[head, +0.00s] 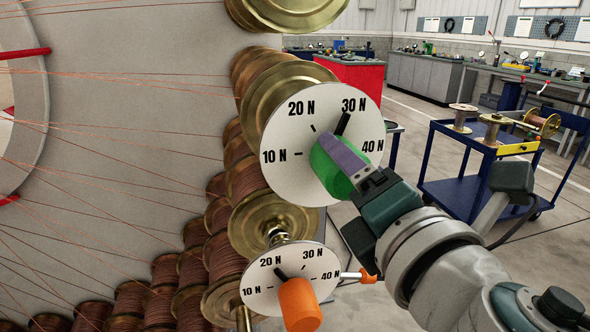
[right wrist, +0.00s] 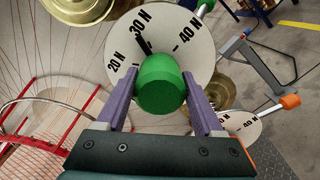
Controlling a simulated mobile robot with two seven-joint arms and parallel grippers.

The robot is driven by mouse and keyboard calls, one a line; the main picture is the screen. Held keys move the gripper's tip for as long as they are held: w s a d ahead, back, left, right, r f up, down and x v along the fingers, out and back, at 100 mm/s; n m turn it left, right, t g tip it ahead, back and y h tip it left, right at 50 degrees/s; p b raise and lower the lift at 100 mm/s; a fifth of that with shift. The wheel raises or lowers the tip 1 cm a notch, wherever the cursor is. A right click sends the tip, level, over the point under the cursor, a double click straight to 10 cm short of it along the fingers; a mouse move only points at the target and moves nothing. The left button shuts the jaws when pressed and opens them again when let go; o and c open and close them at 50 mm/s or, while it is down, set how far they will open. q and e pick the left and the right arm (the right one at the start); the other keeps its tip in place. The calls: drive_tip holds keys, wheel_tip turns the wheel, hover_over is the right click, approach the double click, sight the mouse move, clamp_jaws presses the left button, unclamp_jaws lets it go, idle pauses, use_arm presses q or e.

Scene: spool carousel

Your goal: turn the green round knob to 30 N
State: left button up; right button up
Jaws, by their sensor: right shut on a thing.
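The green round knob (head: 330,176) stands out from a white dial (head: 287,133) marked 10 N, 20 N, 30 N and 40 N. The knob's black pointer (head: 342,123) points up to the 30 N label, and no separate tick shows there. My right gripper (head: 329,152) is shut on the green knob, its purple fingers on either side. The right wrist view shows the knob (right wrist: 162,84) between both fingers and the pointer (right wrist: 144,45) just below 30 N. My left gripper is in neither view.
A second white dial with an orange knob (head: 299,305) sits just below, its pointer near 20 N. Brass spools (head: 283,88) and copper-wire spools line the left side. A blue cart (head: 470,195) with spools stands at the right, with open floor around it.

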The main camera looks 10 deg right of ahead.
drive_tip(key=shift+m, duration=0.6)
drive_tip(key=o, duration=1.4)
drive_tip(key=shift+c, duration=0.2)
drive_tip(key=shift+s, duration=0.1)
drive_tip(key=s+b, duration=0.2)
drive_tip(key=s, duration=0.7)
drive_tip(key=shift+s+d+b, duration=0.15)
drive_tip(key=shift+s+b, duration=0.25)
